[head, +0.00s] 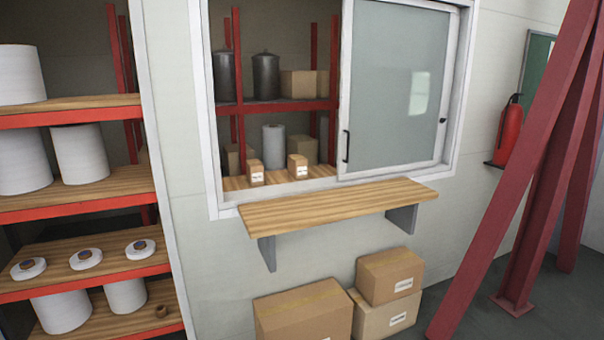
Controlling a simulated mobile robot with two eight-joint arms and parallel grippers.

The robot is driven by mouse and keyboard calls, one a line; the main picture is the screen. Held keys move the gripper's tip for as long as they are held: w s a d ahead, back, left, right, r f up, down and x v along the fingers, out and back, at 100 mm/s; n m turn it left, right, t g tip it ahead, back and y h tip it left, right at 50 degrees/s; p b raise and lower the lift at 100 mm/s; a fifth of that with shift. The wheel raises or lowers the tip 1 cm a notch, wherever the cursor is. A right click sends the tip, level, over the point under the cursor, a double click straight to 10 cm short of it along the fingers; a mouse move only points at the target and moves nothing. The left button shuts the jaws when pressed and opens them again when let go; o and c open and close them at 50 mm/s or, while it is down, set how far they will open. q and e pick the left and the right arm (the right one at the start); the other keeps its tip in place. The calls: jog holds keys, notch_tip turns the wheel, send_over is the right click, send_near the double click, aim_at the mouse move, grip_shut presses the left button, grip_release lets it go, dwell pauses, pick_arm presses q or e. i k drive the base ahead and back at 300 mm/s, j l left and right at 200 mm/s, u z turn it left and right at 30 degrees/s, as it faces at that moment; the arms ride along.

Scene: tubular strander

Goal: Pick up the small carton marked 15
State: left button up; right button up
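Two small cartons with white labels stand upright on the wooden shelf just inside the open part of the window. The left small carton (255,172) is near the middle of the opening. The right small carton (297,167) is closer to the sliding pane. Their labels are too small to read, so I cannot tell which one is marked 15. Neither of my grippers is in view.
A sliding glass pane (396,90) covers the window's right part. A wooden ledge (335,205) juts out below. Larger boxes (390,275) stand on the floor underneath. A spool rack (80,190) is left; a red steel frame (520,170) is right.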

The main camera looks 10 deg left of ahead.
aim_at(255, 169)
jog(key=i+j+u, duration=0.2)
jog(key=i+j, duration=0.35)
jog(key=i+j+u, duration=0.15)
jog(key=i+j, duration=0.35)
jog(key=i, duration=0.1)
